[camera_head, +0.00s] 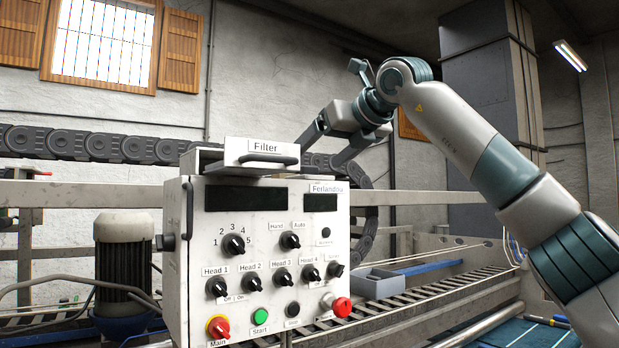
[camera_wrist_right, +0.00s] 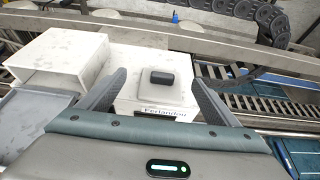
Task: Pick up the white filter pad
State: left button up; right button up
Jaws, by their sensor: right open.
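The white filter pad (camera_wrist_right: 150,95), a flat pale block with a black grip on top, lies on top of the white control box (camera_wrist_right: 133,108) in the right wrist view. In the head view I cannot make out the pad; the top of the control box (camera_head: 265,235) is hidden there. My right gripper (camera_head: 320,152) is open at the box's upper right, fingers pointing down and left. In the wrist view its fingers (camera_wrist_right: 156,78) appear on either side of the pad, with visible gaps. My left gripper is not in view.
The pulled-out drawer labelled Filter (camera_head: 262,152) sticks out at the box's upper left. The white open-fronted housing (camera_wrist_right: 60,60) stands left of the pad. A cable chain (camera_head: 110,148) and rails run behind. A small grey bin (camera_head: 375,284) sits right of the box.

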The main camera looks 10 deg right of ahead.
aim_at(310, 167)
jog(key=shift+w, duration=0.1)
jog(key=shift+w+a+f+p, duration=0.1)
jog(key=shift+w+p, duration=0.4)
jog(key=shift+p, duration=0.15)
jog(key=p+x, duration=0.2)
jog(key=shift+w+f, duration=0.15)
jog(key=shift+w, duration=0.2)
jog(key=shift+w+a+f, duration=0.2)
jog(key=shift+w+f, duration=0.2)
jog(key=shift+w, duration=0.15)
jog(key=c, duration=1.1)
jog(key=shift+c, duration=0.2)
jog(key=shift+r, duration=0.15)
